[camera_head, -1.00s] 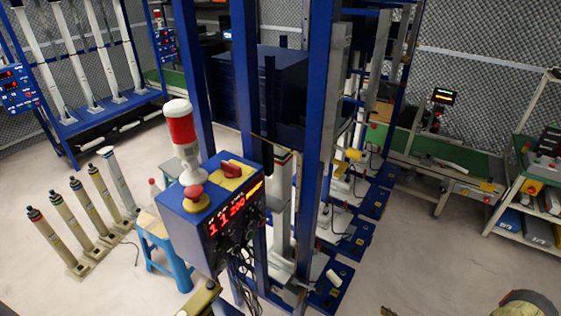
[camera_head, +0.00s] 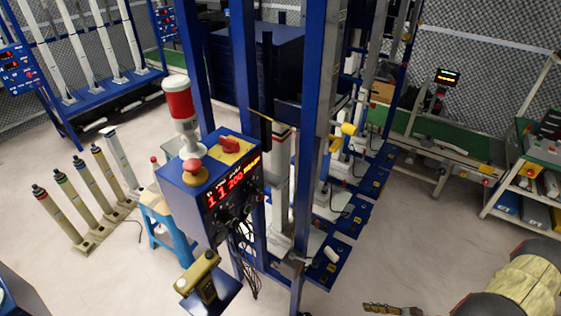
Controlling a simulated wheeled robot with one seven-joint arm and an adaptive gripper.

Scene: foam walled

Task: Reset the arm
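Part of my arm, a thick tan cylinder with dark ends (camera_head: 522,288), shows at the bottom right corner. A small brown and dark piece (camera_head: 393,309), which may be part of my gripper, just enters at the bottom edge to the left of it. Most of it is cut off by the frame, so I cannot tell whether the gripper is open or shut. No object shows in it.
A blue control box (camera_head: 215,190) with red digits and a red-white lamp (camera_head: 181,108) stands in front on a blue frame (camera_head: 312,130). A blue stool (camera_head: 168,232) and several upright cylinders (camera_head: 60,215) are left. A shelf (camera_head: 525,180) is right. Pale floor (camera_head: 375,255) is clear at centre right.

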